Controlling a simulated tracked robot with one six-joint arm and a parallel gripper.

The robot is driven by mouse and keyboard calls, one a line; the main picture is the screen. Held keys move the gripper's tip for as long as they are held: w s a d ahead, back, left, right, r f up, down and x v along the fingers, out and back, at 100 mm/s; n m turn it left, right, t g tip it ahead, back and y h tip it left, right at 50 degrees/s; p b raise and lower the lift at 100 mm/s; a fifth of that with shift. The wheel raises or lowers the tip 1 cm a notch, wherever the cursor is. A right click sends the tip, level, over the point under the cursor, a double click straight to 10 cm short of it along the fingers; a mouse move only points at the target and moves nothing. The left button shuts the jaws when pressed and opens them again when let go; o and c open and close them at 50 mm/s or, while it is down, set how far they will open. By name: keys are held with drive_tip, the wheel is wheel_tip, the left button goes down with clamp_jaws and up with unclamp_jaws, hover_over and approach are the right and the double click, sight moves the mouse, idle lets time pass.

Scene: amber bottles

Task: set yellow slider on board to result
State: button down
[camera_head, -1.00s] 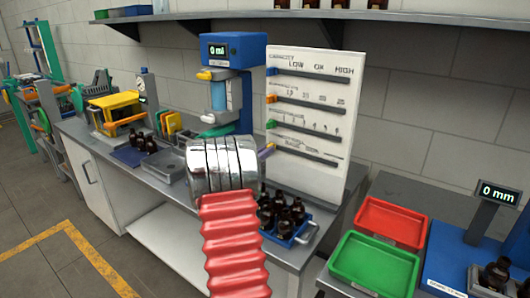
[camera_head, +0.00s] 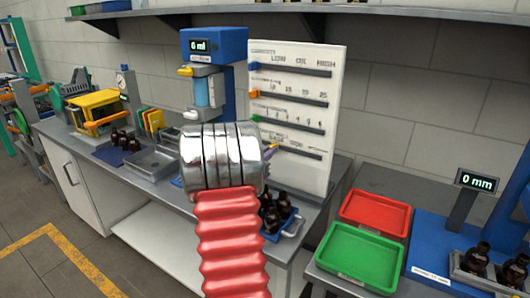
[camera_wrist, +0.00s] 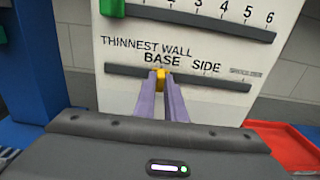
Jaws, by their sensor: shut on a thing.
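The white board (camera_head: 325,110) stands upright on the bench with several slider tracks. Its lowest track (camera_wrist: 215,83) runs under the words THINNEST WALL, BASE and SIDE in the wrist view. The small yellow slider (camera_wrist: 160,74) sits on that track, left of its middle and just below the word BASE. My gripper (camera_wrist: 161,82) has its two purple fingers shut on the slider, one on each side. In the head view my wrist hides the lower left of the board, and only a bit of the purple fingers (camera_head: 288,148) shows.
Above are the blue (camera_head: 254,66), orange (camera_head: 254,93) and green sliders (camera_head: 257,117). A blue machine reading 0 ml (camera_head: 215,75) stands left of the board. Dark bottles (camera_head: 272,215) stand below it. Red (camera_head: 375,214) and green trays (camera_head: 360,255) lie to the right.

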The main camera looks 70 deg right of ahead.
drive_tip(key=c, duration=1.8)
unclamp_jaws()
drive_tip(key=shift+a, duration=0.1)
drive_tip(key=w+a, duration=0.2)
drive_tip(key=a, duration=1.1)
drive_tip(key=shift+a, duration=0.2)
drive_tip(key=shift+w, duration=0.1)
drive_tip(key=a+m+t+y, duration=0.4)
drive_tip(key=a+m+y, duration=0.4)
drive_tip(key=a, duration=1.9)
drive_tip(key=a+m+t+y, duration=0.4)
drive_tip(key=a+m+y, duration=0.4)
drive_tip(key=a, duration=2)
drive_tip(key=shift+f+y, duration=0.15)
drive_tip(key=shift+y, duration=0.75)
